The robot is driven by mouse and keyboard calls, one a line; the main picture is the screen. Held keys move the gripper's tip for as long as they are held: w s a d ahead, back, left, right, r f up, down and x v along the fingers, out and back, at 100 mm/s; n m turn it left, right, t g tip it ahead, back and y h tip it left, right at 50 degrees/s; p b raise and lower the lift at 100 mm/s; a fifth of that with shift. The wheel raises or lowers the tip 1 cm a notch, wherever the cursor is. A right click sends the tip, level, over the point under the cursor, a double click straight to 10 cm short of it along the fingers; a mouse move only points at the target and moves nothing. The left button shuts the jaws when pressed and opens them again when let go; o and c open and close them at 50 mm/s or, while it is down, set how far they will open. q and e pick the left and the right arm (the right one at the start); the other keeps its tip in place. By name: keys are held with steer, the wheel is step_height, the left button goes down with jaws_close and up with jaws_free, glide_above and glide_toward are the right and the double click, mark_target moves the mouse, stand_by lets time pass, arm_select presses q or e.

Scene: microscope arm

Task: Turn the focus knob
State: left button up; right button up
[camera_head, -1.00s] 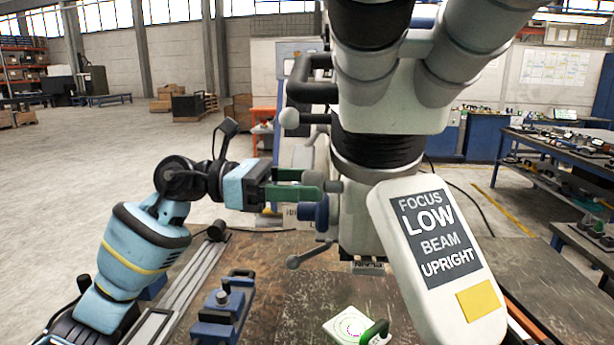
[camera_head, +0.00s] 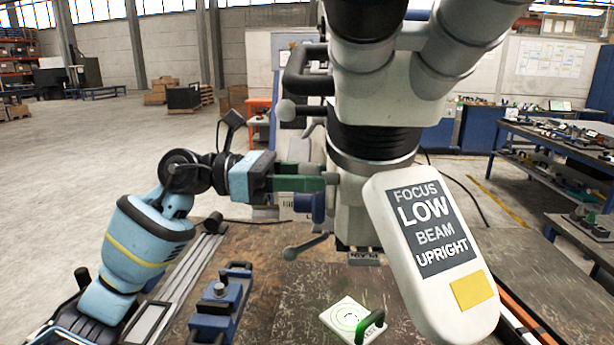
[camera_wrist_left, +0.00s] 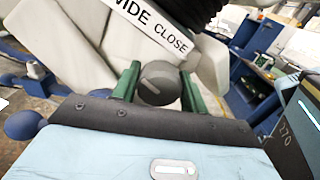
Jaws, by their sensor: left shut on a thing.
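The microscope (camera_head: 388,100) fills the middle of the head view, with a panel (camera_head: 430,250) reading "FOCUS LOW BEAM UPRIGHT". My left gripper (camera_head: 326,182) reaches its left side with green fingers. In the left wrist view a dark grey round knob (camera_wrist_left: 158,83) with a pale line on its face sits between the two fingertips, and the gripper is shut on it. A white label (camera_wrist_left: 150,28) above it reads "WIDE CLOSE". In the head view the fingers mostly hide this knob. A blue knob (camera_head: 309,206) is just below the fingers. My right gripper is not in view.
A blue fixture (camera_head: 222,305) and a white pad (camera_head: 346,318) with a green handle (camera_head: 371,326) rest on the worn bench (camera_head: 295,270). A black handle (camera_head: 300,75) is above the gripper.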

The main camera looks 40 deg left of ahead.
arm_select(q)
steer(key=m+b, duration=0.2)
steer(key=m, duration=0.1)
steer(key=shift+f+b, duration=0.25)
steer(key=shift+b, duration=0.1)
steer(key=m+b, duration=0.1)
steer(key=m, duration=0.2)
steer(key=shift+r+b, duration=0.1)
steer(key=shift+b, duration=0.2)
steer(key=shift+m, duration=0.3)
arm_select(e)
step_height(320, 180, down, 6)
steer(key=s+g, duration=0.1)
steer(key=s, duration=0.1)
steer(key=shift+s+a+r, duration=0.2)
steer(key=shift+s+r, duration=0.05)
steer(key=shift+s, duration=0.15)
arm_select(q)
steer(key=shift+s+r, duration=0.1)
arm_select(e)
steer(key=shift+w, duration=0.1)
arm_select(q)
steer(key=o, duration=0.7)
steer(key=shift+o, duration=1.4)
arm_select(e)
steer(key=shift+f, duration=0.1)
